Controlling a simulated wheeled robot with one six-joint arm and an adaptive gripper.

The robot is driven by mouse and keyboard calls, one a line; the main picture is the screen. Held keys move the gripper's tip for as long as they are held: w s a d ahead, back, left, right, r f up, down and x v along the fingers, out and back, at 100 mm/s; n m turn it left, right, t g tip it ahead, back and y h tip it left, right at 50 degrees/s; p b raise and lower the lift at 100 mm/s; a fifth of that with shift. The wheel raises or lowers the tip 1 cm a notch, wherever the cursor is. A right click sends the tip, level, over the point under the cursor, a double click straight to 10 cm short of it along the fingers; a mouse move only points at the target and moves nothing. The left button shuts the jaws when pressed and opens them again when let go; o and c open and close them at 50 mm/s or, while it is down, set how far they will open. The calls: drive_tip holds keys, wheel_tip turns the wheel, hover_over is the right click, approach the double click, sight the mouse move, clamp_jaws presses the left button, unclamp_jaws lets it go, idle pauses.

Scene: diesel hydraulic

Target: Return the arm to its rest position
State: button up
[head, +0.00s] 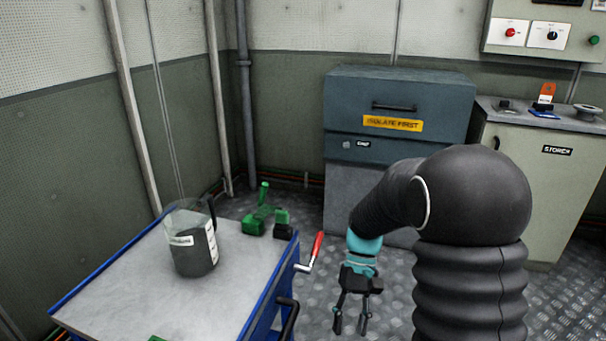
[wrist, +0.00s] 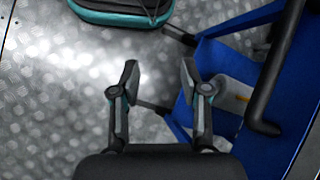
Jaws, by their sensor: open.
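My gripper (head: 351,318) hangs from my black-sleeved arm in the head view, pointing down to the right of the blue-edged trolley. Its two fingers are apart with nothing between them. In the wrist view the open fingers (wrist: 160,80) show above the metal floor, with the blue trolley frame beside and below the right finger. My arm is bent over, with the gripper low in front of the blue-grey cabinet (head: 399,105). No held object shows.
The trolley (head: 110,290) carries a clear jug (head: 190,240) of dark liquid. A red-handled crank (head: 317,248) sticks out at its right side, close to my gripper. A storage cabinet (head: 540,190) stands right. Chequered floor (head: 560,305) is clear at right.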

drive_tip(key=s+d+r+m+t+h, duration=0.1)
drive_tip(key=s+d+r+t, duration=0.1)
drive_tip(key=s+r+t, duration=0.4)
drive_tip(key=s+d+r+t+h, duration=0.1)
drive_tip(key=s+d+r+t, duration=0.2)
drive_tip(key=s+r+t, duration=0.3)
wheel_tip(320, 180, up, 4)
drive_tip(key=shift+s+d+r+m, duration=0.25)
drive_tip(key=shift+s+m, duration=0.15)
drive_tip(key=shift+s, duration=0.55)
